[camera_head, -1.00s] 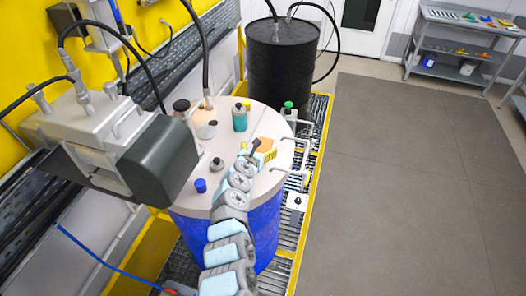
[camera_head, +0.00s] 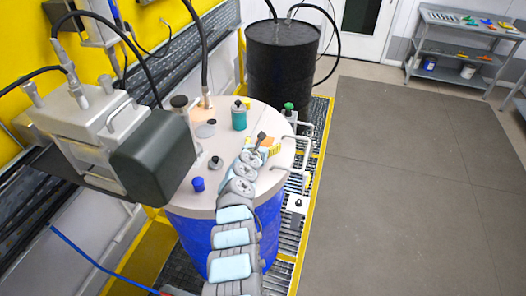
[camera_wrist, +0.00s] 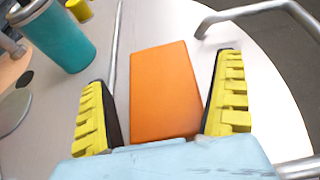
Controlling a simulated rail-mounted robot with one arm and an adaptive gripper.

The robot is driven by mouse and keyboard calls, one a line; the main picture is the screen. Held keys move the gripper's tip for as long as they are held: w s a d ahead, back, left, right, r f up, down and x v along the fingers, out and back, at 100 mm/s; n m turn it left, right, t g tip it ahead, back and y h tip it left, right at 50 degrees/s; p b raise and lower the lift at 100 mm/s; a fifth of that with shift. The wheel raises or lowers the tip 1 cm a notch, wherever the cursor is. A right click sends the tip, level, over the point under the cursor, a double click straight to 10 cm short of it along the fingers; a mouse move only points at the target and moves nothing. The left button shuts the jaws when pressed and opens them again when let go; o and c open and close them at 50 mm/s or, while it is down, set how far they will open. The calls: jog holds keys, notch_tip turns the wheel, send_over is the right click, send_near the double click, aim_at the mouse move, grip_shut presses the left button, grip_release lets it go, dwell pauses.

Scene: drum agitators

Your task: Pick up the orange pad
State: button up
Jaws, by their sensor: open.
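The orange pad (camera_wrist: 165,92) lies flat on the pale lid of the blue drum (camera_head: 215,238). In the wrist view it sits between my two yellow-and-black fingers, with a gap on each side. My gripper (camera_wrist: 163,75) is open and straddles the pad; nothing is held. How high the fingertips are above the lid is hard to tell. In the head view my gripper (camera_head: 272,151) is at the right part of the lid, and the pad is mostly hidden behind it, with only a sliver of orange (camera_head: 268,142) showing.
A teal bottle (camera_wrist: 55,35) stands left of the pad, also in the head view (camera_head: 239,118). A bent metal handle (camera_wrist: 262,12) is at the lid's right edge. A blue cap (camera_head: 198,184) and a hose fitting share the lid. A black drum (camera_head: 282,68) stands behind.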

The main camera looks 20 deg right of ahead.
aim_at(263, 143)
jog(key=shift+w+d+f+b, duration=0.15)
jog(key=shift+w+d+b, duration=0.15)
jog(key=c, duration=1.3)
notch_tip(263, 143, up, 8)
jog(key=p, duration=0.2)
jog(key=shift+a+p, duration=0.1)
jog(key=shift+p, duration=0.3)
jog(key=shift+r, duration=1)
jog(key=s+d+r, duration=0.2)
jog(key=s+d, duration=0.1)
jog(key=d, duration=0.2)
jog(key=s+d+r+m+g+h+p, duration=0.1)
jog(key=s+d+r, duration=0.2)
jog(key=d, duration=0.2)
jog(key=shift+s+d+r+h, duration=0.15)
jog(key=shift+d+r+h, duration=0.15)
jog(key=shift+d, duration=0.1)
